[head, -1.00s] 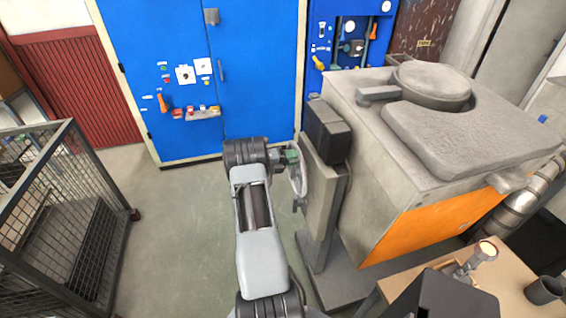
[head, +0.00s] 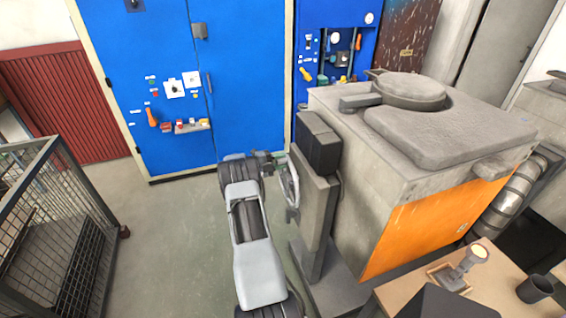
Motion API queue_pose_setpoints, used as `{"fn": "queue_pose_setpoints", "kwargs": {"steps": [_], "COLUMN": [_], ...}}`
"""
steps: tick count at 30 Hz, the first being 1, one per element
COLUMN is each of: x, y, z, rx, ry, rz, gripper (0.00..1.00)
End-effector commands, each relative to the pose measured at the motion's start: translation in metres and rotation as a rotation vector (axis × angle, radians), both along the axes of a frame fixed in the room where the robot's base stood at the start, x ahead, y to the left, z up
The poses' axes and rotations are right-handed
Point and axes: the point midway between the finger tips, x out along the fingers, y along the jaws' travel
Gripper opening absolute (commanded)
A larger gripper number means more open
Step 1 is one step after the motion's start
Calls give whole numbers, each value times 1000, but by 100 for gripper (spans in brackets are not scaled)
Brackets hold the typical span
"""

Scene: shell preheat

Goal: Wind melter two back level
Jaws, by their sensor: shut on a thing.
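The melter (head: 372,210) is a big grey box with an orange panel, a round lid (head: 410,88) and a flat slab on top. It hangs beside a grey post (head: 318,222) with a black box at its head. Its body looks tilted against the post; I cannot tell by how much. A grey handwheel (head: 293,190) with a crank grip sits on the left side of the post. My gripper (head: 277,162) is shut at the wheel's upper rim, by a small green part. The fingertips are small and partly hidden.
A blue cabinet (head: 170,60) with switches and red buttons stands behind. A wire-mesh cage (head: 50,225) is at the left. Floor between cage and arm is clear.

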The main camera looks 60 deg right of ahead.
Motion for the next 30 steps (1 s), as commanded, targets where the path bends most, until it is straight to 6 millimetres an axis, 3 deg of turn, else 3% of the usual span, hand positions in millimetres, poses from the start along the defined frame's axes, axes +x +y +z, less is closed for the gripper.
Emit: {"fn": "queue_pose_setpoints", "kwargs": {"steps": [9,10,17,26,30], "x": [2,2,1,3,13], "y": [-1,-1,-1,1,13], "z": [4,4,3,1,-1], "rx": [-6,-6,-4,-2,-2], "ry": [-1,-1,-1,-1,-1], "rz": [5,5,4,4,5], "gripper": [0,36,58,58,58]}}
